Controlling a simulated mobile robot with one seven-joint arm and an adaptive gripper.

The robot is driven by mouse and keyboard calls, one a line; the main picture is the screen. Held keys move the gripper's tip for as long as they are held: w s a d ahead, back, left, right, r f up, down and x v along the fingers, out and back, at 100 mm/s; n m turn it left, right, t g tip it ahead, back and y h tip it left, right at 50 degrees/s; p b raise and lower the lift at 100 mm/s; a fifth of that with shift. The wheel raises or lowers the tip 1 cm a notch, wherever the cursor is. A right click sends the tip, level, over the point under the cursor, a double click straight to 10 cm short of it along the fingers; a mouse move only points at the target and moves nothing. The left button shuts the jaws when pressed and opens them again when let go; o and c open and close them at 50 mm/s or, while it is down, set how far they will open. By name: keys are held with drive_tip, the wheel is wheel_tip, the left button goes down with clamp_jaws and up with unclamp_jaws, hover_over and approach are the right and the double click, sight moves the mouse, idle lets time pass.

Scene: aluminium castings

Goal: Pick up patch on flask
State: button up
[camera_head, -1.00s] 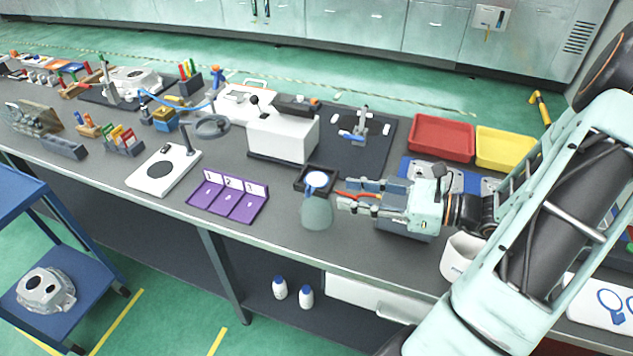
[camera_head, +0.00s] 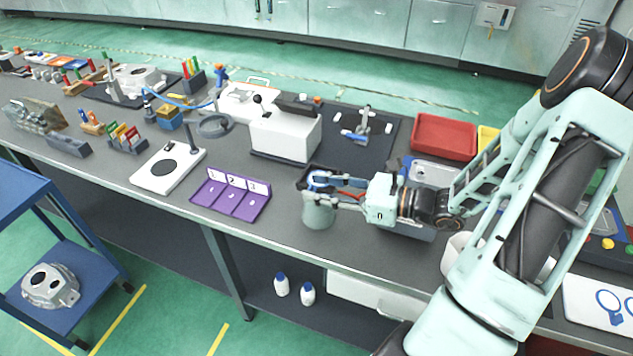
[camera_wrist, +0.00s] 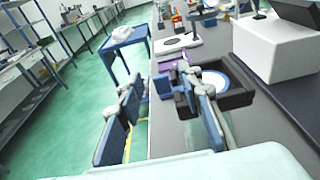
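A squat grey-green flask (camera_head: 318,213) stands near the front edge of the bench. A white disc with a blue rim, apparently the patch (camera_wrist: 222,82), shows at a small dark tray (camera_wrist: 240,98) in the wrist view; whether it touches the flask I cannot tell. My gripper (camera_head: 318,190) reaches in from the right at the top of the flask and hides most of the disc in the head view. Its fingers are apart in the wrist view (camera_wrist: 158,118), with nothing seen between them. The disc lies to the right of the right finger there.
A purple numbered holder (camera_head: 232,193) is left of the flask. A white box-shaped machine (camera_head: 285,136) stands behind it, and a red tray (camera_head: 443,137) at the back right. A white plate with a post (camera_head: 168,170) is farther left. The bench's front edge is close.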

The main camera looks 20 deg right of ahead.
clamp_jaws()
drive_tip(key=shift+r, duration=0.1)
